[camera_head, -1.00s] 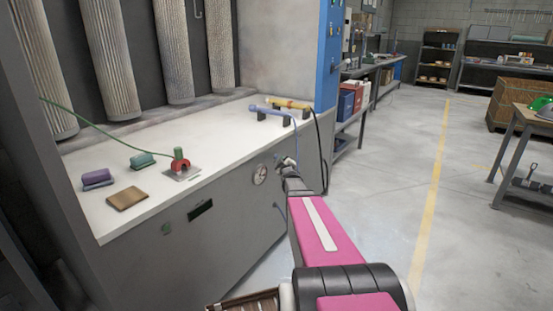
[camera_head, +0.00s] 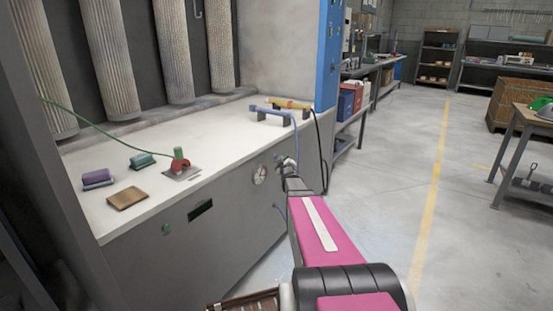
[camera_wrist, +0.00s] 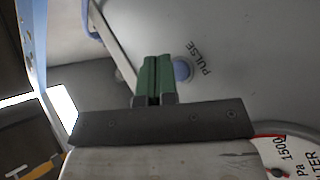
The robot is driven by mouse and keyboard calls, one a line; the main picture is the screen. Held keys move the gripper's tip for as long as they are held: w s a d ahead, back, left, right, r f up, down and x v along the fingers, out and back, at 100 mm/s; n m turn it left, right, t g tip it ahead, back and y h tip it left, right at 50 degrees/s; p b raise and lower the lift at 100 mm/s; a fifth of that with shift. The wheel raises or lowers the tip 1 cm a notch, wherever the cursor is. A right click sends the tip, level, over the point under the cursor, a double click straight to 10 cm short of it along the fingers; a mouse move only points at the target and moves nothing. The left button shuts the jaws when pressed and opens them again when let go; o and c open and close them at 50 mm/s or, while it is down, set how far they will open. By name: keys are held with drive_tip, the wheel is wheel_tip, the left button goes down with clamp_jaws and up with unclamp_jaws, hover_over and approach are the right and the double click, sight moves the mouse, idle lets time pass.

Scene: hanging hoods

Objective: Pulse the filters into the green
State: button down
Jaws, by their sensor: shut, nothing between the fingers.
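My gripper (camera_wrist: 154,82) has green fingertips pressed together with nothing between them. In the wrist view they are right beside a round blue button (camera_wrist: 182,70) labelled PULSE on the grey panel; I cannot tell whether they touch it. A round filter gauge (camera_wrist: 285,150) with a red band, marked Pa and 1500, is partly cut off at the lower right. In the head view the gauge (camera_head: 260,173) is on the cabinet front, its needle too small to read. My gripper is at the panel to its right, and the button is hidden there. Tall pleated filters (camera_head: 112,62) hang inside the hood.
The white worktop (camera_head: 225,135) holds a blue-handled tool (camera_head: 272,108), a yellow-handled tool (camera_head: 290,102), a red-and-green fixture (camera_head: 180,163), two brushes or blocks and a brown pad (camera_head: 127,198). A blue post (camera_head: 328,55) stands at the cabinet's right end.

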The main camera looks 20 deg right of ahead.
drive_tip(key=shift+w+a, duration=0.25)
drive_tip(key=shift+w, duration=0.1)
drive_tip(key=shift+w+a, duration=0.25)
idle(1.1)
drive_tip(key=shift+d, duration=0.1)
drive_tip(key=shift+s+d, duration=0.4)
drive_tip(key=shift+s, duration=0.2)
drive_tip(key=s+d, duration=0.1)
drive_tip(key=s, duration=0.1)
drive_tip(key=s+d, duration=0.2)
idle(0.7)
idle(0.6)
